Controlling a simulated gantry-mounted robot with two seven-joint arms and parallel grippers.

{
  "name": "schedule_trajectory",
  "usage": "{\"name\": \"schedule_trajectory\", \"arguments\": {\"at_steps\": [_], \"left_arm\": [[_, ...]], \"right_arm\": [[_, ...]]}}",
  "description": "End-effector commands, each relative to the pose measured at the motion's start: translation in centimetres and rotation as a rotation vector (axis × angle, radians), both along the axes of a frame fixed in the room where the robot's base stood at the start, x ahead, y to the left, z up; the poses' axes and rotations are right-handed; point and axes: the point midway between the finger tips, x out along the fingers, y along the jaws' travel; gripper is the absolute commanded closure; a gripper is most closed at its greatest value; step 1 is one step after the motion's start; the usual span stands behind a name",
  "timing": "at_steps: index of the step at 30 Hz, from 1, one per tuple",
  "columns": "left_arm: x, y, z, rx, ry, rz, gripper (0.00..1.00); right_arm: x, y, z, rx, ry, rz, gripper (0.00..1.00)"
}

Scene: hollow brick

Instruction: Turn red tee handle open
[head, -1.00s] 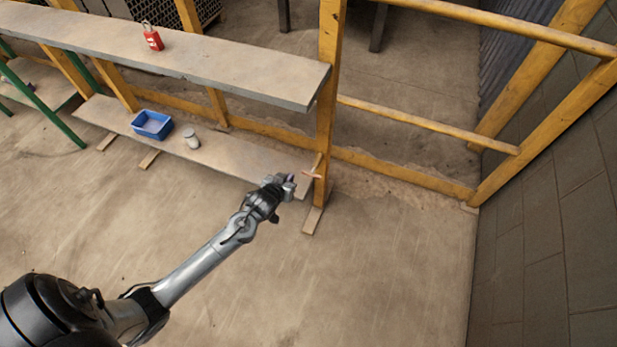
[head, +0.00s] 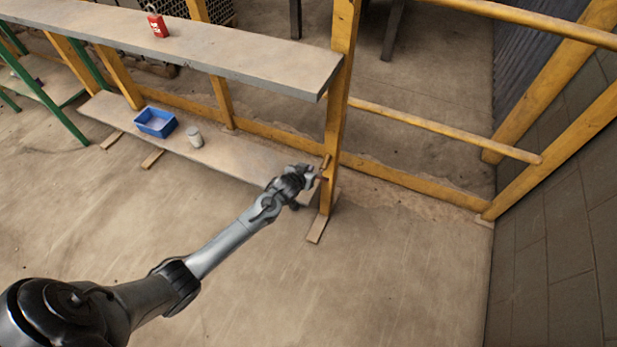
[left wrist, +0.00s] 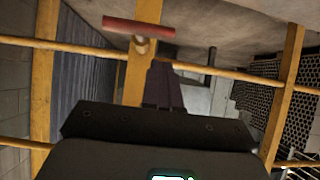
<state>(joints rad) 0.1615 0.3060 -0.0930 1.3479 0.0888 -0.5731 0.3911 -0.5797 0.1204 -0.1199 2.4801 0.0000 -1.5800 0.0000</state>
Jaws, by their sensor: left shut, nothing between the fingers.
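The red tee handle (left wrist: 139,27) shows at the top of the left wrist view, its bar lying across the picture. A short brass-coloured stem (left wrist: 140,46) joins it at the yellow post. In the head view the handle (head: 325,168) is small at the post, just right of my left gripper (head: 310,173). My left gripper (left wrist: 162,66) is shut and empty. In the wrist view its dark fingertips are just below and right of the stem. I cannot tell whether they touch it. My right gripper is not in view.
The yellow post (head: 340,95) stands right beside my left gripper. A grey upper shelf (head: 240,55) overhangs a lower plank (head: 235,153) with a blue bin (head: 154,122) and a grey can (head: 194,137). A red padlock-like item (head: 157,25) stands above. Floor in front is clear.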

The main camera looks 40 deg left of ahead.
Motion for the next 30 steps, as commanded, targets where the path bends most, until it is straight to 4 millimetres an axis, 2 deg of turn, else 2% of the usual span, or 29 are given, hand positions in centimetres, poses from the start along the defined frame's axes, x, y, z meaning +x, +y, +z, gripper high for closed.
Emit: {"name": "schedule_trajectory", "arguments": {"at_steps": [1,7,30], "left_arm": [[0.1,0.1,-0.9,0.001,-0.001,0.001,1.00],[0.4,0.1,-2.1,0.001,-0.002,-0.001,1.00],[0.4,0.3,-2.3,-0.046,-0.014,0.000,1.00]], "right_arm": [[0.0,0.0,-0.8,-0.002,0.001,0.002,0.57],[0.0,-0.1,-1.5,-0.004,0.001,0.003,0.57],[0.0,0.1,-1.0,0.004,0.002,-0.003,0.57]]}}
